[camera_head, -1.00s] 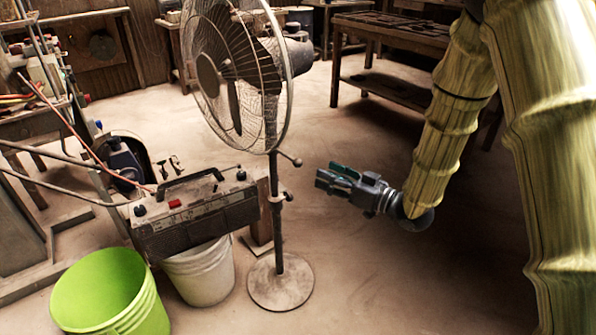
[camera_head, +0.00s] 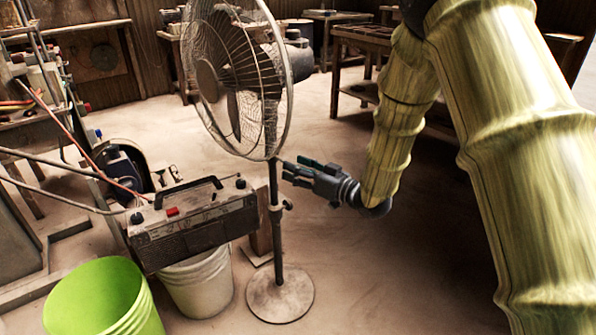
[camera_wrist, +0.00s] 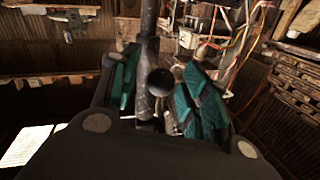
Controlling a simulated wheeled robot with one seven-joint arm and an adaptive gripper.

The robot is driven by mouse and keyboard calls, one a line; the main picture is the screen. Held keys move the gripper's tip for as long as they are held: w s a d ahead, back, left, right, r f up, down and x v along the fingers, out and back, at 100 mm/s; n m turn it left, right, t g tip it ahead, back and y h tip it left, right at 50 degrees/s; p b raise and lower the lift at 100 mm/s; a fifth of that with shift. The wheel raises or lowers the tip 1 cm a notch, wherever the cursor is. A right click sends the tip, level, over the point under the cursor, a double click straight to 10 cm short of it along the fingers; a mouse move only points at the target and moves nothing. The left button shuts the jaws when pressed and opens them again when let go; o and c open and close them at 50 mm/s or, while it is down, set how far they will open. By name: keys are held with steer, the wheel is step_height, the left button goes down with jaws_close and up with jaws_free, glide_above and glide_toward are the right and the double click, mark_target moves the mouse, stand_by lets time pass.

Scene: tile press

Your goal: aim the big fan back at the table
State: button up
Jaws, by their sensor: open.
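The big fan (camera_head: 238,80) stands on a thin pole (camera_head: 277,235) with a round base (camera_head: 280,297). Its caged head faces left in the head view, with the motor housing (camera_head: 299,58) on the right. My gripper (camera_head: 290,168) is open beside the pole, just below the cage, coming from the right. In the wrist view, the pole (camera_wrist: 148,22) rises between the teal fingers of my gripper (camera_wrist: 162,68). A dark round knob (camera_wrist: 161,82) shows between the fingers; I cannot tell whether they touch it. A lower knob (camera_head: 287,205) is on the pole.
A dusty radio (camera_head: 192,222) sits left of the pole, above a white bucket (camera_head: 200,285). A green bucket (camera_head: 100,300) is front left. A cluttered bench (camera_head: 35,130) stands at left, a wooden table (camera_head: 365,42) at the back right. The floor right of the fan is clear.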

jaws_close()
steer(key=shift+w, duration=0.1)
stand_by(0.3)
